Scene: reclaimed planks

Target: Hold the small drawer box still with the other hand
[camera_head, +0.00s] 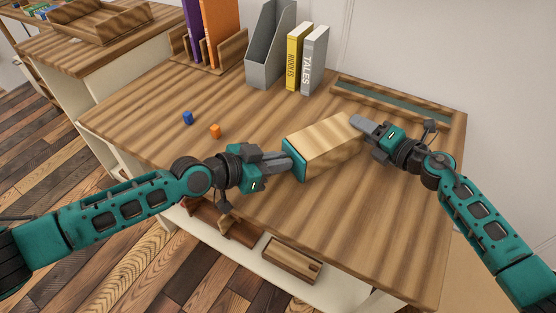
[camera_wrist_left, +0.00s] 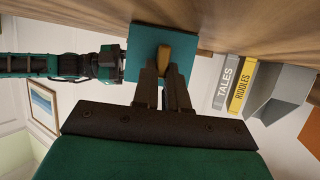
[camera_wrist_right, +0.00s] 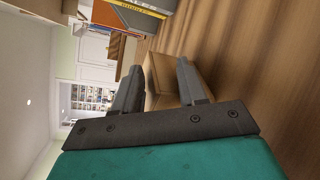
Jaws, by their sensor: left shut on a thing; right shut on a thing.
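The small drawer box (camera_head: 325,142) is a wooden block shape with a teal front, lying on the desk between my two grippers. My left gripper (camera_head: 292,160) is at the teal front (camera_wrist_left: 142,62) and shut on the tan handle (camera_wrist_left: 164,56) in its middle. The front appears flush with the box. My right gripper (camera_head: 358,124) is at the opposite end, shut on the body of the box; in the right wrist view the fingers (camera_wrist_right: 155,85) stand on either side of the wooden body (camera_wrist_right: 160,78).
A grey file holder (camera_head: 270,45), a yellow book (camera_head: 298,57) and a grey book (camera_head: 314,60) stand behind. A shallow tray (camera_head: 390,99) lies at back right. The front right is clear.

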